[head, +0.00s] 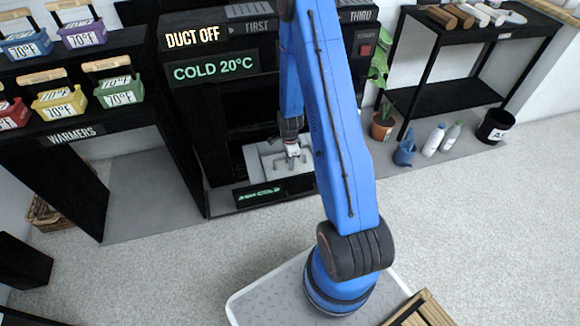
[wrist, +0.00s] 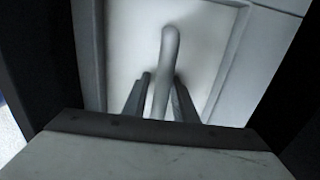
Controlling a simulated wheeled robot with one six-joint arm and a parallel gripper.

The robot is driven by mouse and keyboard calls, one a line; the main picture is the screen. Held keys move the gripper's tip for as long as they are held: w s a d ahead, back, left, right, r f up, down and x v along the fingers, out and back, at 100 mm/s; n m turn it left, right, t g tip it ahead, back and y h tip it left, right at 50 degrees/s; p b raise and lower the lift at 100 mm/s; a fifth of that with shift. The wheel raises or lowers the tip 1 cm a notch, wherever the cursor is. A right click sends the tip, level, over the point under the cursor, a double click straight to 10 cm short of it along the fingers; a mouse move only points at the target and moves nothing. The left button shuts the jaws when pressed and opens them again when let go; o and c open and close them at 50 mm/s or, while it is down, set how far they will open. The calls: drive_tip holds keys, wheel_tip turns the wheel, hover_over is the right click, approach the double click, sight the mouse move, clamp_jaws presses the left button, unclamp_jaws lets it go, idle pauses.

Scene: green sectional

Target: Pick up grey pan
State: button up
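The grey pan (head: 262,168) lies in the low opening of the black stove in the head view. It is a shallow light-grey tray with a raised rim and an upright-looking handle. In the wrist view the pan's pale floor (wrist: 125,45) fills the upper middle, and its rounded grey handle (wrist: 169,50) runs down between my fingers. My gripper (head: 293,154) is low inside the opening at the pan. In the wrist view my gripper's two dark fingers (wrist: 163,85) stand on either side of the handle, with a narrow gap at the left finger. The handle's lower end is hidden.
The black stove (head: 185,90) encloses the opening, and a sill with an "ASH COLD" sign (head: 259,194) lies in front. A warmer shelf (head: 75,125) with coloured boxes stands left. A plant (head: 382,125), blue can (head: 404,150) and bottles stand right.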

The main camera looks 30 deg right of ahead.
clamp_jaws()
idle(1.2)
